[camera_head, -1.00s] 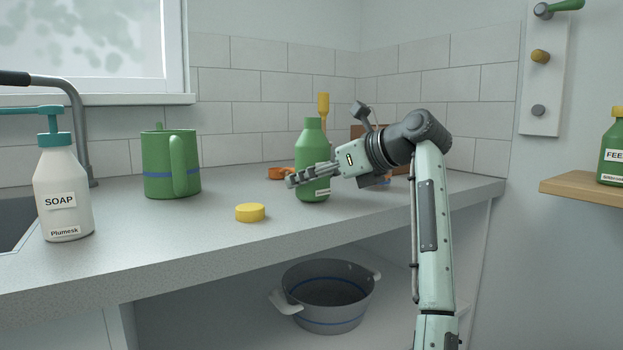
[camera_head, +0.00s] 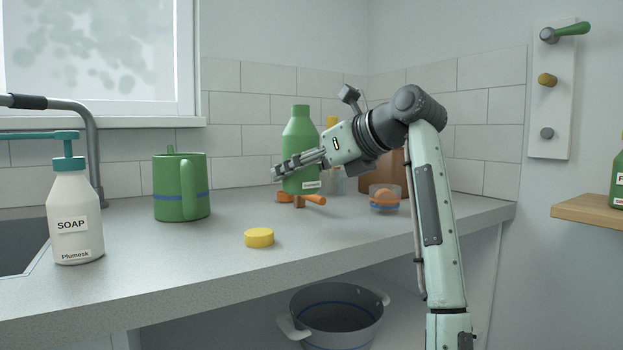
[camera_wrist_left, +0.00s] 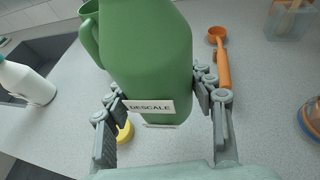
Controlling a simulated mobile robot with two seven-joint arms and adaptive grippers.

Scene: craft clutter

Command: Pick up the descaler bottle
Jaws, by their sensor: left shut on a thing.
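The green descaler bottle (camera_head: 300,135) is upright and held above the counter. Its white label reads DESCALE in the left wrist view (camera_wrist_left: 150,60). My left gripper (camera_head: 300,166) is shut on its body, with a finger on each side; the fingers also show in the left wrist view (camera_wrist_left: 165,108). The bottle's lower label is partly visible below the fingers in the head view. My right gripper is not in view.
A yellow cap (camera_head: 259,238), green jug (camera_head: 182,190) and soap bottle (camera_head: 76,212) stand left on the counter. An orange-handled item (camera_head: 312,199) lies beneath the held bottle. A small container (camera_head: 385,200) stands right. A grey tub (camera_head: 340,325) sits below.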

